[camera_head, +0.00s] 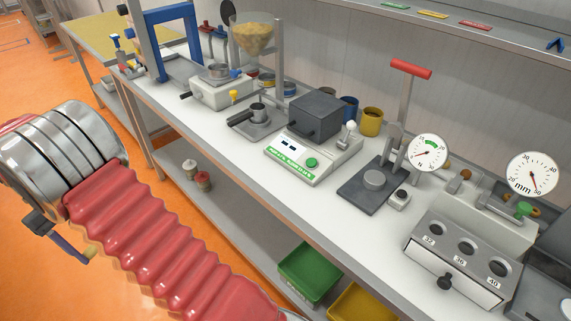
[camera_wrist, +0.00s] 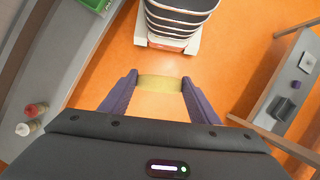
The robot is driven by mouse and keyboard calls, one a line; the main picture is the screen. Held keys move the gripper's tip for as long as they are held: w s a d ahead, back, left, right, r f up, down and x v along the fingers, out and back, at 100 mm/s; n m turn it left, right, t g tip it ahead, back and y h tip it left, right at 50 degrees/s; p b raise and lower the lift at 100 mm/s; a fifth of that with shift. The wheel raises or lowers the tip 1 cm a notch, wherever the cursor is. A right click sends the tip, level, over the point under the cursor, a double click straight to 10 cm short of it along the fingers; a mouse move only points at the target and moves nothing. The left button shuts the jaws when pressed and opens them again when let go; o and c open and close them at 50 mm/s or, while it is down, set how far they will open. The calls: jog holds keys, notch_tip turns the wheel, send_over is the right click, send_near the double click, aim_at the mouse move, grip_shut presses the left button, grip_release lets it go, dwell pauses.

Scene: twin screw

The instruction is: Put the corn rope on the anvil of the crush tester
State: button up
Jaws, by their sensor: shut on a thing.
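My gripper (camera_wrist: 159,85) is shut on the corn rope (camera_wrist: 160,82), a short pale yellow piece held crosswise between the two purple fingertips. In the head view, my gripper (camera_head: 80,246) hangs at the left over the orange floor, in front of the bench, with the corn rope (camera_head: 91,251) showing at its tip. The crush tester (camera_head: 409,69), with a red T-handle and a dial gauge, stands on the bench right of centre. Its anvil (camera_head: 374,179) is a round grey disc on a dark base plate, with nothing on it. The gripper is far from the anvil.
Left of the tester stands a scale (camera_head: 310,160) with a dark box on it. To its right are a block with numbered holes (camera_head: 463,254) and a second dial gauge (camera_head: 532,174). A green bin (camera_head: 310,272) and a yellow bin (camera_head: 362,301) sit below the bench top.

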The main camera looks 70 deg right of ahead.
jog(key=s+d+r+n, duration=0.1)
jog(key=s+d+r, duration=0.1)
jog(key=s+d, duration=0.6)
jog(key=s+d+r+n+h, duration=0.15)
jog(key=s+d, duration=0.35)
jog(key=d, duration=0.7)
jog(key=s+d+r+y, duration=0.1)
jog(key=s+d+r, duration=0.1)
jog(key=s+d, duration=0.6)
jog(key=shift+n+t+h, duration=0.3)
jog(key=shift+n+h, duration=0.25)
jog(key=shift+n, duration=0.3)
jog(key=s+d, duration=0.2)
jog(key=s, duration=0.1)
jog(key=s+d+r, duration=0.1)
jog(key=s+d, duration=0.1)
jog(key=d, duration=0.1)
jog(key=s+d, duration=0.3)
jog(key=shift+s+d+r, duration=0.1)
jog(key=shift+s+r, duration=0.15)
jog(key=shift+s, duration=0.1)
jog(key=shift+s+d, duration=0.15)
jog(key=shift+s, duration=0.15)
